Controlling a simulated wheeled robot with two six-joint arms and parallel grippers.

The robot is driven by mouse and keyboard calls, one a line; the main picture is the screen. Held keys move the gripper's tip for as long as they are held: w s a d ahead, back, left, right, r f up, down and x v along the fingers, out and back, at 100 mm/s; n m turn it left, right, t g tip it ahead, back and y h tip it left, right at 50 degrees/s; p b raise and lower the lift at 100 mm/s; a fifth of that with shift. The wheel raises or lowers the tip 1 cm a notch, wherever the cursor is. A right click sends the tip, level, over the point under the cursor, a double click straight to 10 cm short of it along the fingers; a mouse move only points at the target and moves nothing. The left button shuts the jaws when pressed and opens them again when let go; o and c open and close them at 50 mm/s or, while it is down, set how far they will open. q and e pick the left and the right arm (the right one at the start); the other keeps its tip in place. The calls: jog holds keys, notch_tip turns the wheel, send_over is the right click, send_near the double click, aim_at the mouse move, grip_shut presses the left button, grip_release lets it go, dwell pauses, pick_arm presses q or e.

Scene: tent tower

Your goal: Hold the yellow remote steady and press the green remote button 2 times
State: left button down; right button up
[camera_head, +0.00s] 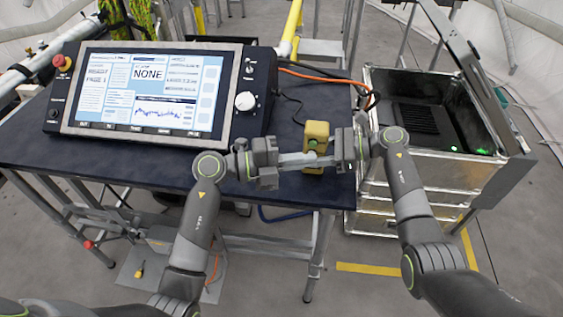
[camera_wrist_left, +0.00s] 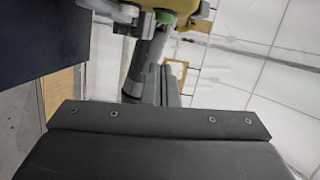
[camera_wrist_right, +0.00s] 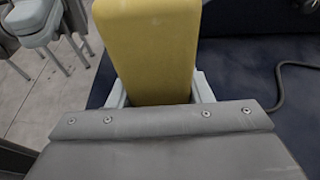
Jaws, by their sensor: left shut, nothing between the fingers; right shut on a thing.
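The yellow remote (camera_head: 317,132) stands upright near the right front edge of the dark table (camera_head: 130,168). My right gripper (camera_head: 328,160) is shut on the lower part of the remote. In the right wrist view the yellow remote (camera_wrist_right: 147,50) rises from between its fingers. My left gripper (camera_head: 300,160) is shut and empty, its tip in front of the remote. Whether it touches the remote I cannot tell. In the left wrist view a bit of green (camera_wrist_left: 166,17) shows beside the yellow remote (camera_wrist_left: 190,22) at the top; the green button is mostly hidden.
A large control panel with a lit screen (camera_head: 140,90) reading "NONE" stands on the table at left. An open metal case (camera_head: 430,160) stands at right, close to my right arm. Orange and black cables run behind the remote. The table's front middle is clear.

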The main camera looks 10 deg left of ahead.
pick_arm(q)
jog(key=shift+w+a+f, duration=0.1)
jog(key=shift+w+a, duration=0.05)
jog(key=shift+w, duration=0.75)
jog(key=shift+w+a+f, duration=0.1)
jog(key=shift+w, duration=0.75)
jog(key=shift+w+a+f, duration=0.1)
jog(key=shift+w, duration=0.85)
jog(key=shift+s, duration=0.15)
send_near(309, 145)
jog(key=s, duration=0.1)
jog(key=s+a+r, duration=0.1)
jog(key=s, duration=0.1)
jog(key=s+r, duration=0.1)
jog(key=s, duration=0.1)
jog(key=shift+s+a, duration=0.15)
jog(key=shift+s, duration=0.05)
dwell(1.5)
